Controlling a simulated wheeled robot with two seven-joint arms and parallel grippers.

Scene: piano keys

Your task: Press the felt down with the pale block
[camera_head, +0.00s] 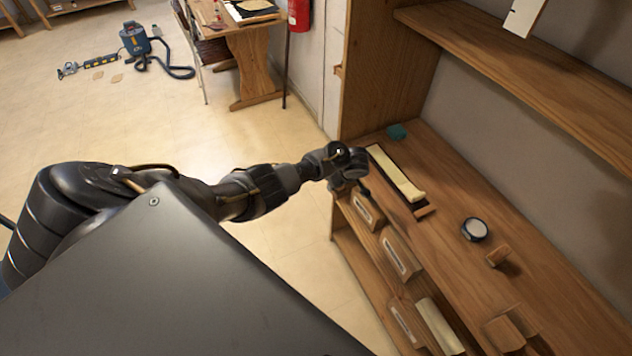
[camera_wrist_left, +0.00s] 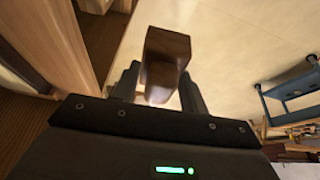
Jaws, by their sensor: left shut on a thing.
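My left gripper (camera_head: 345,181) is at the left front edge of the wooden shelf, beside a long cream strip (camera_head: 398,174) lying in a dark tray. In the left wrist view my left gripper (camera_wrist_left: 160,75) is shut on a brown wooden block (camera_wrist_left: 166,60), which stands out past the fingertips. The held block looks dark brown rather than pale, and I cannot make it out in the head view. A pale block (camera_head: 440,326) lies lower right, near the shelf front. I cannot tell for certain which piece is the felt. My right gripper is not in view.
On the shelf are a green item (camera_head: 397,131), a round tin (camera_head: 474,229), a small wooden block (camera_head: 498,255) and a larger one (camera_head: 505,333). Labelled wooden boxes (camera_head: 399,256) line the lower front. An upper shelf (camera_head: 520,75) overhangs. The floor (camera_head: 215,125) at left is largely clear.

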